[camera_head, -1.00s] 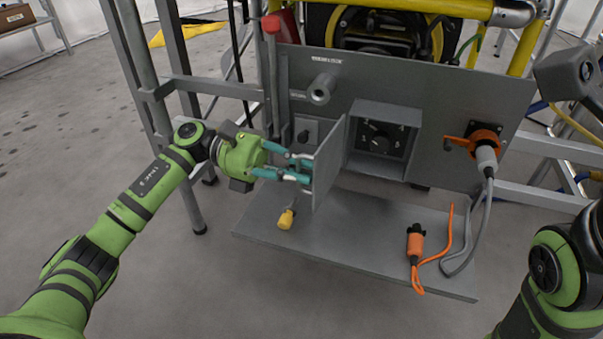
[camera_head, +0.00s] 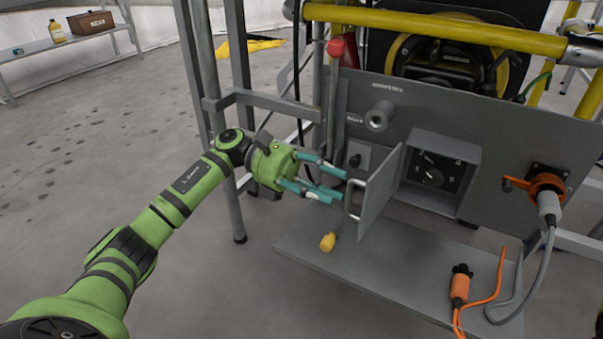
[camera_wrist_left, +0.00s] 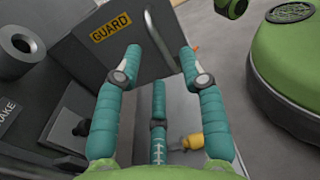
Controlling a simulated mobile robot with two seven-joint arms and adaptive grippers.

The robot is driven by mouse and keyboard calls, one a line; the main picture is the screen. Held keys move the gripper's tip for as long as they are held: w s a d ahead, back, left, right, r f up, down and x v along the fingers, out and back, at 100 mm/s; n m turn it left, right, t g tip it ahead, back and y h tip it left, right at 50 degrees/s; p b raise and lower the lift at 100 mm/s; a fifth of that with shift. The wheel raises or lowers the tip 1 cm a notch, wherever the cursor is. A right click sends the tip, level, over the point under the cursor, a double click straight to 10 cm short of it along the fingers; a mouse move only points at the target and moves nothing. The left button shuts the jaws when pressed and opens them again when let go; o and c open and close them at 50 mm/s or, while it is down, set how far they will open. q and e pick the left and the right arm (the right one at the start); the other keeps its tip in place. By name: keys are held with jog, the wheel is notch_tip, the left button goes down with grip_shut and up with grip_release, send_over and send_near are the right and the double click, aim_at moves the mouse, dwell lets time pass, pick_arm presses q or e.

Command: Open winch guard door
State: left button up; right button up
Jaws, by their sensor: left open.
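The winch guard door (camera_head: 382,195) is a grey panel standing swung out from the grey box (camera_head: 443,172) on the panel, so the dial (camera_head: 431,172) inside shows. Its metal handle (camera_head: 353,199) is on the left side of the door. In the left wrist view the door (camera_wrist_left: 85,50) bears a yellow GUARD label (camera_wrist_left: 111,25), and the handle (camera_wrist_left: 158,42) lies just beyond the fingertips. My left gripper (camera_head: 338,185) is open, its teal fingers spread and empty, close to the handle. My right gripper is not in view.
A grey shelf (camera_head: 400,268) below holds a yellow plug (camera_head: 328,242) and an orange connector (camera_head: 460,284) with a cord. An orange socket (camera_head: 545,188) with a grey cable is at right. A red-topped lever (camera_head: 336,47) and upright posts stand behind my left gripper.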

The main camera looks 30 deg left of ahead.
pick_arm(q)
jog(key=a, duration=0.7)
jog(key=shift+w+a, duration=0.25)
jog(key=shift+a, duration=0.1)
